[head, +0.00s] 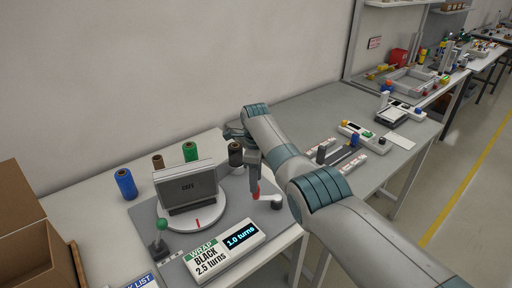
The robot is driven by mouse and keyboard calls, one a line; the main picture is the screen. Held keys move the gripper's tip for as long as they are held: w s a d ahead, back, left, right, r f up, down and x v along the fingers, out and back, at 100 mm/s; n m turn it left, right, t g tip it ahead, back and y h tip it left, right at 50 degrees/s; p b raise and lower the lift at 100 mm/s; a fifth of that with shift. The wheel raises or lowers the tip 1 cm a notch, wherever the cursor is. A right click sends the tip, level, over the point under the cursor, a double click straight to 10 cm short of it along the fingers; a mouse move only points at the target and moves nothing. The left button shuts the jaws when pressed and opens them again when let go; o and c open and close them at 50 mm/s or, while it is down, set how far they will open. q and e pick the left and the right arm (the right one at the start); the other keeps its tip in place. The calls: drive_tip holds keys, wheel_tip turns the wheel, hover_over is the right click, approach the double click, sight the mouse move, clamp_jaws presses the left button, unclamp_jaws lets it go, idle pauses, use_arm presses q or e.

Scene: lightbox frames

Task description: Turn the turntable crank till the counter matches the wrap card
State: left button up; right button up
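The white turntable (177,222) has a red mark on its front and carries a grey boxy item (186,187) standing on it. The counter (241,236) reads 1.0 turns. The wrap card (207,258) beside it reads WRAP BLACK 2.5 turns. A red crank handle (256,191) stands right of the turntable, with a whitish round piece (277,202) near its foot. My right gripper (254,179) points down at the top of the red handle. Its fingers are too small and partly hidden to tell whether they grip it. My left gripper is not in view.
Blue (125,184), brown (158,161), green (190,151) and black (235,155) spools stand behind the turntable. A green-knobbed lever (160,226) is at its front left. An open cardboard box (42,255) is at the left. A second bench (290,118) with devices stands at the right.

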wheel_tip(320, 180, up, 12)
drive_tip(key=b, duration=0.3)
drive_tip(key=shift+r, duration=0.25)
